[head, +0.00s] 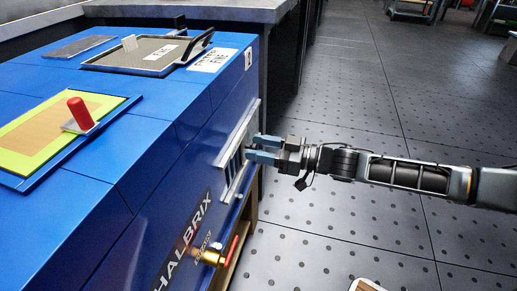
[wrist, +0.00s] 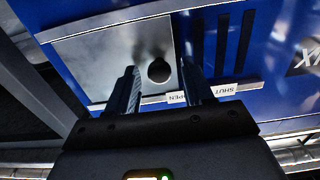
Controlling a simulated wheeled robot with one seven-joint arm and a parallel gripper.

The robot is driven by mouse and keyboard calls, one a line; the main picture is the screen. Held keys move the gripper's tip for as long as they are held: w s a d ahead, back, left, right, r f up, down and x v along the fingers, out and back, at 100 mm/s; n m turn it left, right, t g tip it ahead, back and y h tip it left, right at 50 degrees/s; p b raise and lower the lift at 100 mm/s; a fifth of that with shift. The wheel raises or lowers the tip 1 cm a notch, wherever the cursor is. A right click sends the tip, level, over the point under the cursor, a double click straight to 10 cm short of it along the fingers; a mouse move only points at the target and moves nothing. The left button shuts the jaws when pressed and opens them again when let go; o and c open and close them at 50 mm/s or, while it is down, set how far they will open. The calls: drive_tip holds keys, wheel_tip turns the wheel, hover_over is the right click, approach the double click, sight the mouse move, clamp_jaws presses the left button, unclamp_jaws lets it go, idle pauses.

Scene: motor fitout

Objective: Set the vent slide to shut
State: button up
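The vent slide (wrist: 100,62) is a bare metal plate with a round dark knob (wrist: 159,70), set between rails on the blue cabinet's side. In the wrist view the plate lies left of several dark uncovered slots (wrist: 223,45). A label reading SHUT (wrist: 223,90) is below the slots; another (wrist: 177,98), partly hidden by a finger, shows the letters PEN. My gripper (wrist: 158,72) is open, its fingers apart on either side of the knob, with visible gaps. In the head view my gripper (head: 250,148) is at the vent frame (head: 228,168); contact cannot be told.
A brass valve with a red handle (head: 210,255) sticks out below the vent. On the blue cabinet top (head: 150,105) are a red knob (head: 80,113) on a yellow-green framed panel and a dark tray (head: 148,55) with a handle. The floor (head: 350,115) right of the cabinet is mostly clear.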

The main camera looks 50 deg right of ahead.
clamp_jaws()
idle(0.4)
drive_tip(key=s+a+p, duration=0.1)
drive_tip(key=a+p, duration=0.1)
drive_tip(key=a, duration=0.1)
drive_tip(key=s+a+p, duration=0.1)
drive_tip(key=a+p, duration=0.2)
drive_tip(key=s+a+p, duration=0.1)
drive_tip(key=a+p, duration=0.1)
drive_tip(key=a, duration=0.1)
drive_tip(key=shift+s, duration=0.25)
drive_tip(key=shift+s+a+f, duration=0.1)
drive_tip(key=shift+a+f, duration=0.05)
drive_tip(key=shift+a, duration=0.3)
unclamp_jaws()
